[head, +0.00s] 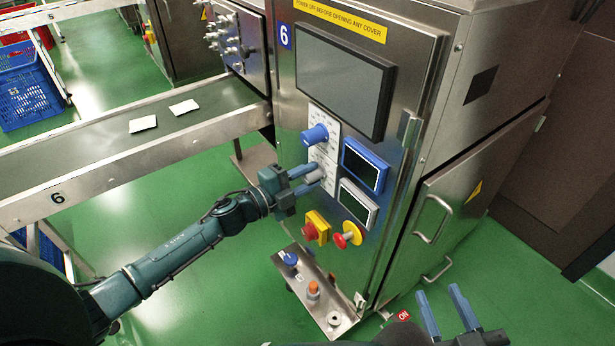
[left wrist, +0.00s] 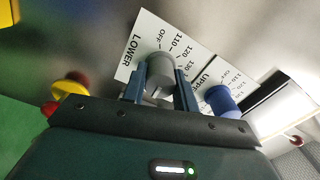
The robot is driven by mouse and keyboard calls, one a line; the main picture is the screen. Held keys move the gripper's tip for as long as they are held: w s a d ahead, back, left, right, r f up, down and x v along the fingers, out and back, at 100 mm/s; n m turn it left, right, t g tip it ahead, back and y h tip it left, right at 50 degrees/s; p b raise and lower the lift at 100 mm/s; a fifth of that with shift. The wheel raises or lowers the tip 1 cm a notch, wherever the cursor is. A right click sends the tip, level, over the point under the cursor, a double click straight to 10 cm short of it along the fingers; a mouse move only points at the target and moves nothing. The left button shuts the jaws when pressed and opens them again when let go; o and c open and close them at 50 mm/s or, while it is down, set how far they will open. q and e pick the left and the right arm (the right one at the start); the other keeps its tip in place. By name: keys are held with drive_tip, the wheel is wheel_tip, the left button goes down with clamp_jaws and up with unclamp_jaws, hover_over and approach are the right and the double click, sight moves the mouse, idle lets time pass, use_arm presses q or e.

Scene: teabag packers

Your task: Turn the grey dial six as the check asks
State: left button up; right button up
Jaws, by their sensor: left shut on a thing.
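The grey dial (head: 312,173) sits on the front panel of machine 6, on a white scale plate below the blue dial (head: 315,134). My left gripper (head: 306,180) is shut on the grey dial. In the left wrist view the grey dial (left wrist: 159,72) stands between the two fingers, on a plate marked LOWER with OFF, 110, 120 and 130. The blue dial (left wrist: 219,101) is beside it on the plate marked UPPER. The dial's exact setting is too small to read. My right gripper (head: 444,312) is open and empty at the bottom right of the head view.
Two small displays, blue-framed (head: 365,166) and white-framed (head: 357,203), sit right of the dials. A red button on yellow (head: 315,227) and a red knob (head: 348,235) are below. A steel shelf (head: 333,318) with small knobs juts out low. The conveyor (head: 110,150) carries two white packets.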

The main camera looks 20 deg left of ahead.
idle(0.5)
use_arm(q)
drive_tip(key=o, duration=1)
drive_tip(key=p+v, duration=0.1)
drive_tip(key=v, duration=1.2)
drive_tip(key=shift+s+p, duration=0.1)
drive_tip(key=shift+p, duration=0.3)
use_arm(e)
drive_tip(key=shift+s+d+g+h, duration=0.2)
drive_tip(key=shift+g+h, duration=0.1)
drive_tip(key=shift+g, duration=0.3)
drive_tip(key=shift+f, duration=0.1)
